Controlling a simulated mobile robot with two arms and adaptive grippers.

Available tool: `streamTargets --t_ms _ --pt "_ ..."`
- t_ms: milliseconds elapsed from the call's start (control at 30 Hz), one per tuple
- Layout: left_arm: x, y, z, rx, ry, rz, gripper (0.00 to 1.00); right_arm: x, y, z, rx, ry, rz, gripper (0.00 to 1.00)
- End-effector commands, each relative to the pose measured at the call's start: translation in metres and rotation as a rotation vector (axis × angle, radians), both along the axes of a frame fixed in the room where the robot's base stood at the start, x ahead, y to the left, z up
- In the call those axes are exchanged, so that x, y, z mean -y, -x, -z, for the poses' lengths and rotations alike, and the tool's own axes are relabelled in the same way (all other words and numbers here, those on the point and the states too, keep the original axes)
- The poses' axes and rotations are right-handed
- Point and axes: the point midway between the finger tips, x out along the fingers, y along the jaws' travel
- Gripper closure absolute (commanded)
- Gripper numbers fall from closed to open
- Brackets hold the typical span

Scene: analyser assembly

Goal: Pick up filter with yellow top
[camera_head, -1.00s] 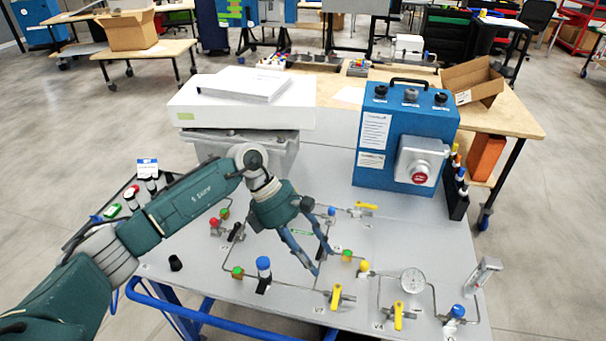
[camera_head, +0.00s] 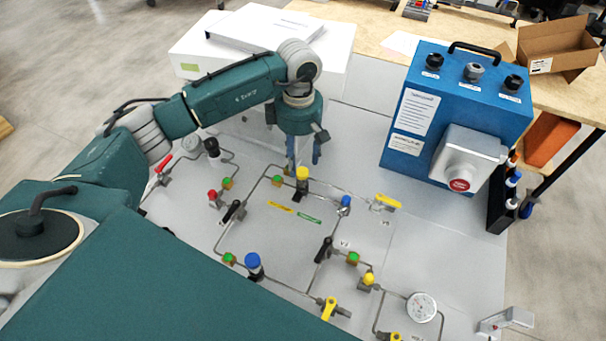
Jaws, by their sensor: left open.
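A filter with a yellow top (camera_head: 302,175) stands upright on the grey panel (camera_head: 280,235), in the upper middle of the pipework. My left gripper (camera_head: 304,158) points down directly above it, with its blue fingers apart and nothing seen between them. One finger comes down close to the left side of the yellow top; I cannot tell whether it touches. My right gripper is not in view.
A blue-topped filter (camera_head: 253,262) stands nearer to me. Black-handled valves, yellow valves and a gauge (camera_head: 421,307) rise from the panel. A blue analyser box (camera_head: 458,115) stands at right, beside a black rack (camera_head: 497,205). A white box (camera_head: 345,50) lies behind my arm.

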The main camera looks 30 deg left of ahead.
Motion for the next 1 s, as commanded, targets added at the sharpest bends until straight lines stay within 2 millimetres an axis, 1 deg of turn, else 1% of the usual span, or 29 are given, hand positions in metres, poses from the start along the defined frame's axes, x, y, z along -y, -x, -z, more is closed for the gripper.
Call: streamTargets --t_ms 167,333,400,500,600,767,800,967,1000 --pt "0.002 0.001 0.011 -0.002 0.001 0.000 0.51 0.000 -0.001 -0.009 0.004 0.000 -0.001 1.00" --pt "0.007 0.003 0.034 -0.005 0.001 -0.001 0.51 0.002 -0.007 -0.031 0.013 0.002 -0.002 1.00" --pt "0.007 0.001 0.046 -0.003 0.001 -0.001 0.51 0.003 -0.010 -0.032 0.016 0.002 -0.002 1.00" --pt "0.007 0.001 0.056 -0.002 0.001 -0.001 0.51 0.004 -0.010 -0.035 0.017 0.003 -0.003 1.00" --pt "0.006 0.001 0.059 0.001 0.001 -0.001 0.51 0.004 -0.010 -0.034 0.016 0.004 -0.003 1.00" --pt "0.006 0.001 0.060 0.001 0.000 -0.001 0.51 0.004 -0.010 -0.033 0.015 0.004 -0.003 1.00" --pt "0.006 0.001 0.060 0.001 0.001 -0.001 0.59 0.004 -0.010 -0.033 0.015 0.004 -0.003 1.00" --pt "0.006 0.001 0.059 0.001 0.001 -0.001 0.90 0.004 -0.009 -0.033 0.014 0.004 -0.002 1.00" --pt "0.006 0.001 0.059 0.001 0.001 -0.001 0.98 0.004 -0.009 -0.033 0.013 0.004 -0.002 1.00"
